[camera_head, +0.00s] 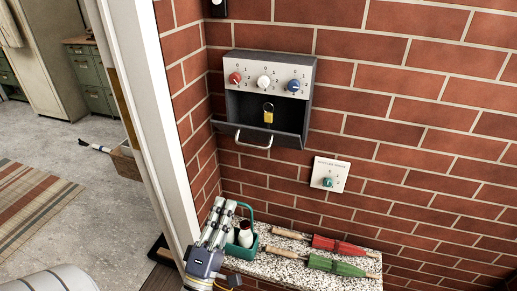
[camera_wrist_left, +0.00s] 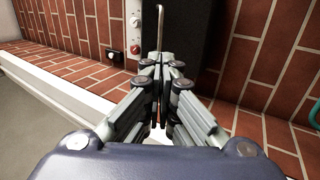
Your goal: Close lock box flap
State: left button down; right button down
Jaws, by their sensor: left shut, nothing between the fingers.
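The lock box (camera_head: 229,103) is fixed to the brick wall, with red, white and blue knobs along its top panel. Its dark flap (camera_head: 285,139) hangs open, tilted outward along the lower edge, with a pale bar handle (camera_head: 254,146) on it. A yellow padlock (camera_head: 268,116) shows inside the open box. My left gripper (camera_head: 224,202) is below the flap and apart from it in the head view, shut and empty. In the left wrist view its fingertips (camera_wrist_left: 161,68) point toward the handle (camera_wrist_left: 160,28), which shows edge-on before a dark surface. My right gripper is out of view.
Below, a speckled ledge (camera_head: 290,268) holds a green caddy (camera_head: 240,251) beside my left gripper, and red (camera_head: 338,246) and green (camera_head: 338,266) rolled items with wooden handles. A switch plate (camera_head: 329,174) is on the wall. A white door frame (camera_head: 160,110) stands left.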

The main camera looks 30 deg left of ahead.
aim_at(245, 144)
pick_arm(q)
jog(key=p+x, duration=0.4)
jog(key=x, duration=0.8)
jog(key=shift+w+a+r, duration=0.15)
jog(key=shift+w+r, duration=0.05)
jog(key=shift+r, duration=0.2)
jog(key=shift+w+a+r, duration=0.1)
jog(key=shift+w+r, duration=0.1)
jog(key=shift+w, duration=0.45)
jog(key=shift+r, duration=0.1)
